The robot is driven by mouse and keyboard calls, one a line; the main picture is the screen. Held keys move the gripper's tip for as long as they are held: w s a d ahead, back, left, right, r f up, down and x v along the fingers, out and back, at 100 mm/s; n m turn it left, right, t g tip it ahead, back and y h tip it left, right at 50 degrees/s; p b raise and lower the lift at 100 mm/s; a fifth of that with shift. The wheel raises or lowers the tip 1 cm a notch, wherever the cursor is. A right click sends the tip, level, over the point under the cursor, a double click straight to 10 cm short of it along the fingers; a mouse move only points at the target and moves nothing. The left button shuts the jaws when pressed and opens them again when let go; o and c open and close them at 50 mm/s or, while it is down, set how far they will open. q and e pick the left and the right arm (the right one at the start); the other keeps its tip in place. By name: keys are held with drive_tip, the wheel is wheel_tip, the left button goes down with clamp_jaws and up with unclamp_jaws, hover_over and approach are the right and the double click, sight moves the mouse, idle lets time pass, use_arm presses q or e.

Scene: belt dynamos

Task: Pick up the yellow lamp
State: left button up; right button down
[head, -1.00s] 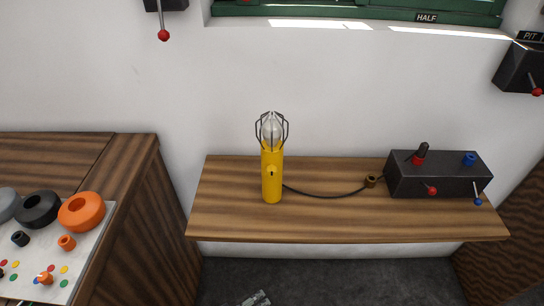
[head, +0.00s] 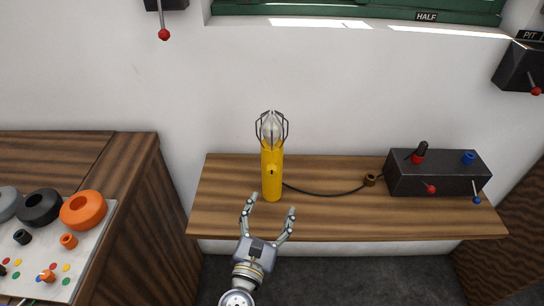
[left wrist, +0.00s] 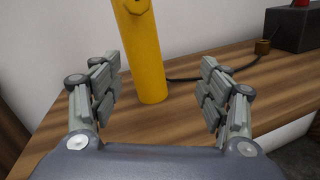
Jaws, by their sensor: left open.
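The yellow lamp (head: 272,172) stands upright on the wooden shelf (head: 225,215), with a clear bulb inside a dark wire cage on top. A black cord runs right from its base. My left gripper (head: 269,205) is open in front of the lamp, near the shelf's front edge, with its fingers pointing at the lamp. In the left wrist view the lamp's yellow body (left wrist: 146,60) stands beyond the open fingers (left wrist: 160,88), nearer the left finger, and its top is cut off. Nothing is between the fingers. My right gripper is not in view.
The cord leads to a brown plug (head: 370,180) beside a black control box (head: 440,174) with red and blue knobs on the shelf's right. A wooden cabinet (head: 130,215) with a panel of coloured knobs stands at left. The shelf left of the lamp is clear.

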sight(270, 185)
use_arm(q)
drive_tip(key=n, duration=0.1)
drive_tip(key=n+y, duration=0.1)
drive_tip(key=w+a+n+y, duration=0.1)
drive_tip(key=shift+f+n, duration=0.35)
drive_tip(key=shift+n, duration=0.05)
drive_tip(key=shift+w, duration=0.25)
drive_tip(key=w, duration=0.4)
drive_tip(key=w+p, duration=0.1)
drive_tip(key=shift+w+d+f, duration=0.1)
drive_tip(key=shift+w+d, duration=0.25)
drive_tip(key=shift+w, duration=0.05)
drive_tip(key=shift+w+d+f, duration=0.1)
drive_tip(key=shift+w+d, duration=0.05)
drive_tip(key=shift+w, duration=0.95)
drive_tip(key=shift+w+d+f, duration=0.1)
drive_tip(key=shift+w+d, duration=0.05)
drive_tip(key=shift+w, duration=0.95)
drive_tip(key=c, duration=1.3)
drive_tip(key=shift+r, duration=0.15)
clamp_jaws()
drive_tip(key=shift+r+p, duration=0.15)
drive_tip(key=shift+p, duration=0.15)
